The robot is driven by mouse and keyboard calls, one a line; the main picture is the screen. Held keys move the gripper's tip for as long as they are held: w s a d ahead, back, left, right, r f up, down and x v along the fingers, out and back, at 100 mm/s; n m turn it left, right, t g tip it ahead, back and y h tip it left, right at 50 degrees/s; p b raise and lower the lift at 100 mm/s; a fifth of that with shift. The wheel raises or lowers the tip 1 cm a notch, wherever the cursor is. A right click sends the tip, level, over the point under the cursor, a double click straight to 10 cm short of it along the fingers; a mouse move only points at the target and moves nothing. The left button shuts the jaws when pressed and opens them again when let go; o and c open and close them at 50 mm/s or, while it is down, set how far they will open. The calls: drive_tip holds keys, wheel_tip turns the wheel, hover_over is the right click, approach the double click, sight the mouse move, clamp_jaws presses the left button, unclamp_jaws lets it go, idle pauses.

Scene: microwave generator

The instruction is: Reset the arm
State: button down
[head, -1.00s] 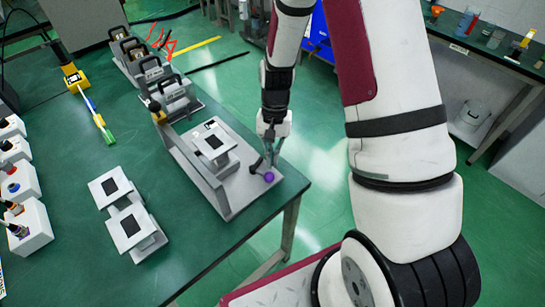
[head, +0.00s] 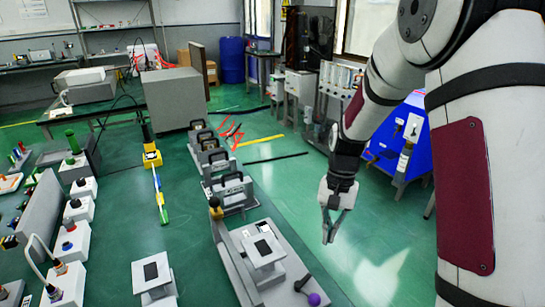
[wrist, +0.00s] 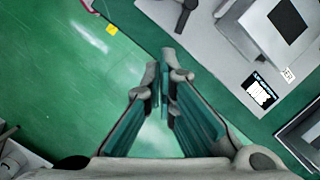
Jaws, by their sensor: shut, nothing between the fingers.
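My gripper (head: 333,226) is shut and empty. In the head view it hangs from my raised arm, fingers pointing down, over the green floor just right of the table's edge. In the wrist view the two fingertips (wrist: 159,72) meet near the middle, with green table edge and floor behind them. The grey apparatus with a raised square platform (head: 263,250) and a purple ball knob (head: 314,299) stands on the table, left of and below my gripper. The platform also shows at the top right of the wrist view (wrist: 262,32). My gripper touches nothing.
A second grey platform block (head: 153,272) stands on the green table (head: 130,215). Several grey modules with black handles (head: 213,160) line the table behind the apparatus. A blue cabinet (head: 410,150) stands beyond my arm.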

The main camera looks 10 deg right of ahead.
drive_tip(key=s+a+r+n+t, duration=0.15)
drive_tip(key=s+r, duration=0.25)
drive_tip(key=r, duration=0.5)
drive_tip(key=s+r+n+t, duration=0.2)
drive_tip(key=s+r, duration=0.4)
drive_tip(key=s, duration=0.3)
drive_tip(key=s+a+r+n+t+h+p, duration=0.1)
drive_tip(key=s+r+n+t, duration=0.2)
drive_tip(key=s+r, duration=0.3)
drive_tip(key=s, duration=0.4)
drive_tip(key=shift+s+a+r, duration=0.15)
drive_tip(key=shift+a+r, duration=0.1)
drive_tip(key=shift+a, duration=0.05)
